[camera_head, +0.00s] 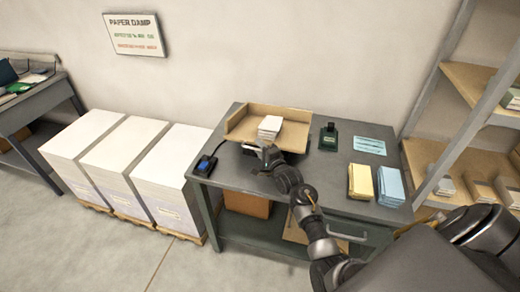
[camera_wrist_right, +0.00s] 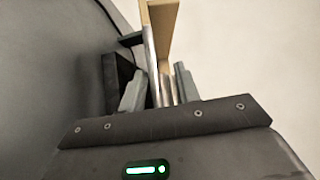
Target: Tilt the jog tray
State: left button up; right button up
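The jog tray (camera_head: 241,127) is a tan, shallow, wall-sided tray on a dark base at the back left of the grey table. My right gripper (camera_head: 266,160) is at the tray's front edge, just below the paper stack. In the right wrist view, a tan tray wall (camera_wrist_right: 159,30) stands between the two fingers of the right gripper (camera_wrist_right: 160,80). The fingers look apart, with narrow gaps beside the wall. Contact is unclear. My left gripper is not in view.
A small blue-screened device (camera_head: 204,165) is left. White paper stacks (camera_head: 130,142) stand beside the table.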

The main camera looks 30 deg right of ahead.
jog(key=s+b, duration=0.1)
jog(key=s, duration=1)
jog(key=shift+r+b, duration=0.25)
jog(key=shift+b, duration=0.05)
jog(key=shift+w+a, duration=0.1)
